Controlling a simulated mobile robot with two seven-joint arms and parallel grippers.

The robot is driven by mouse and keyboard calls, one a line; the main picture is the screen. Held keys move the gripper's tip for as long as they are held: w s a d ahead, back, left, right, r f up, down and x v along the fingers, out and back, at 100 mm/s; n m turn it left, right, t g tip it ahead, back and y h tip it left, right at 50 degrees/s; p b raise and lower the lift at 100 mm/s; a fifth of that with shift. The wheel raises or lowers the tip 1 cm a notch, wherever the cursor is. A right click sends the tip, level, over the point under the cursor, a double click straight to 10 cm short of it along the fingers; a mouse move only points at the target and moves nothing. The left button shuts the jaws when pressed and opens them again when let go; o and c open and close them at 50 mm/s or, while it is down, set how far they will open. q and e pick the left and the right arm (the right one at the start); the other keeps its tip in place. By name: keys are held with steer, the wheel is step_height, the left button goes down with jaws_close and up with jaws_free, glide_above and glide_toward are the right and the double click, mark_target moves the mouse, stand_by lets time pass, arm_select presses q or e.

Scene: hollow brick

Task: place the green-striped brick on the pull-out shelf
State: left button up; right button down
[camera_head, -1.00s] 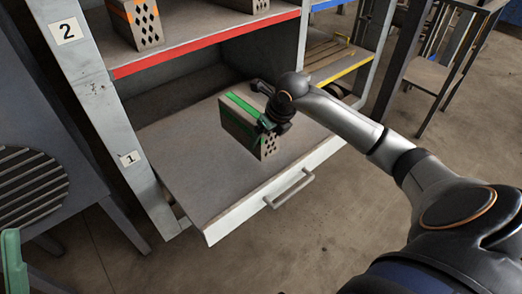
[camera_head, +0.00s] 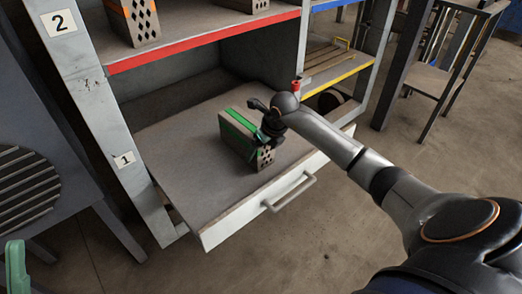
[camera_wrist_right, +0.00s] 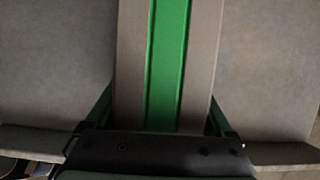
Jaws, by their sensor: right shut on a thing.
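The green-striped brick (camera_head: 236,138) is a grey-brown block with a green band along its top and dark diamond holes in its end face. My right gripper (camera_head: 262,135) is shut on it from above. The right wrist view shows the brick (camera_wrist_right: 130,60) between the two fingers, with the green stripe running between them. The brick is over the pull-out shelf (camera_head: 175,165), well inside its edges; I cannot tell whether its underside touches the surface. The shelf is out, with a white front and a bar handle.
A red-edged shelf (camera_head: 190,52) above holds an orange-striped brick (camera_head: 134,20) and part of another. A grey post (camera_head: 95,100) with labels 2 and 1 stands left. A yellow-edged shelf (camera_head: 340,72) is at right. The pull-out shelf is otherwise clear.

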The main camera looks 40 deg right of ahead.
steer(key=shift+w, duration=0.15)
jaws_free()
steer(key=shift+f, duration=0.1)
